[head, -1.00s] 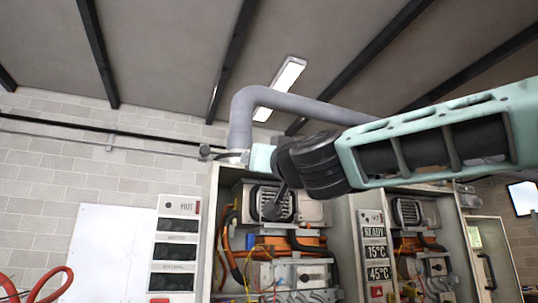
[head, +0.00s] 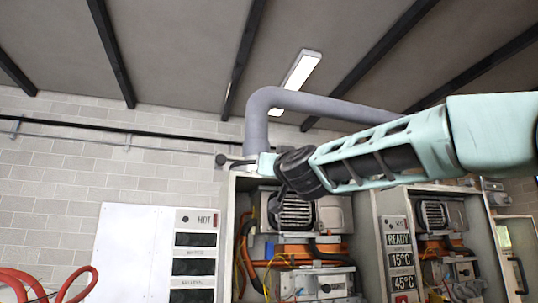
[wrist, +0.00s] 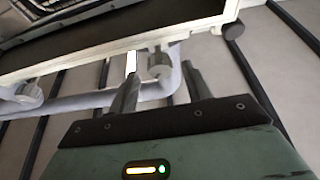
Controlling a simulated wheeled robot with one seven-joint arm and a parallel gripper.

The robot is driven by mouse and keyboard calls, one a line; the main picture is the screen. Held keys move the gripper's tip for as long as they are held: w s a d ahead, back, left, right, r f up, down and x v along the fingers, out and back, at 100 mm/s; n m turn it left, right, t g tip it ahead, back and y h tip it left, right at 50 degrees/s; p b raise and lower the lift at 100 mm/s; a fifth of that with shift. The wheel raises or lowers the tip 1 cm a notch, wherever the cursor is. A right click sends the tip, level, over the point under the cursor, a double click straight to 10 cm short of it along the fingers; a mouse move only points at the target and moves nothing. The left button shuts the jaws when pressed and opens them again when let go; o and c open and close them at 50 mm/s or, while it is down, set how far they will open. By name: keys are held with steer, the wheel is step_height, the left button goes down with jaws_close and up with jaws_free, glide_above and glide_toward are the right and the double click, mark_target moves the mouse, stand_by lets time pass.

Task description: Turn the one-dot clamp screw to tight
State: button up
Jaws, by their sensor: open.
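My gripper (wrist: 160,82) shows in the wrist view with its two dark fingers apart and nothing held. A short grey cylindrical fitting (wrist: 159,66) on a thin stem shows between the fingertips, at the pale cabinet edge; I cannot tell whether they touch. A second grey round fitting (wrist: 28,95) is at the left of that edge. No dot marks can be made out, so I cannot tell which is the one-dot clamp screw. In the head view my gripper (head: 240,163) is small, at the top left corner of the open heater cabinet (head: 231,235), below the grey pipe (head: 257,122).
A dark round knob (head: 221,160) sticks out left of the cabinet top; it also shows in the wrist view (wrist: 234,30). A second open heater (head: 436,215) is to the right. Panels (head: 195,220) and red hoses (head: 50,285) are at lower left.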

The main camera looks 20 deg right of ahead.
steer(key=shift+p+x, duration=0.65)
steer(key=shift+x, duration=1.45)
steer(key=shift+c, duration=0.2)
steer(key=c, duration=0.9)
steer(key=shift+r+m+h+p, duration=0.2)
steer(key=shift+m+h+p, duration=0.4)
steer(key=shift+m+p, duration=0.3)
steer(key=m+h+p, duration=0.1)
steer(key=m, duration=0.2)
steer(key=shift+m+h, duration=0.3)
steer(key=shift+f+m+h, duration=0.15)
steer(key=shift+m+h, duration=0.15)
steer(key=shift+m, duration=0.4)
steer(key=o, duration=0.9)
